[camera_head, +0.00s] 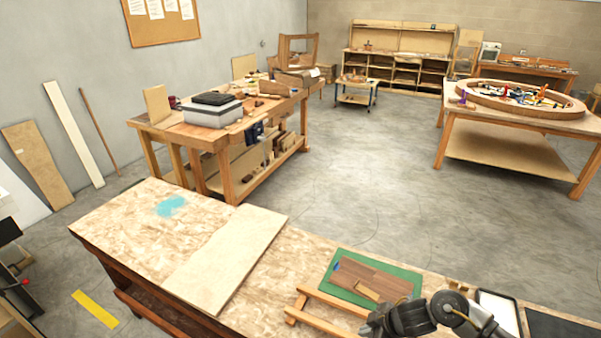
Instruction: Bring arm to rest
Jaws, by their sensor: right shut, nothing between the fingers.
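My right gripper (376,324) is dark grey and low in the picture, at the near edge of the particle-board bench (130,210). It is shut and empty. My arm comes in from the lower right. Beside it, a green mat (347,290) lies on the bench with a dark brown wood panel (385,280) and a small lighter wood strip on it. The gripper is close to the mat's near edge in the picture; I cannot tell whether it touches anything. My left gripper is not in view.
A pale board (228,258) lies across the bench, and a wooden frame (330,298) lies left of my gripper. A white-rimmed tray (507,310) and a dark panel (555,325) are at right. Other workbenches stand beyond, with open grey floor (350,180) between.

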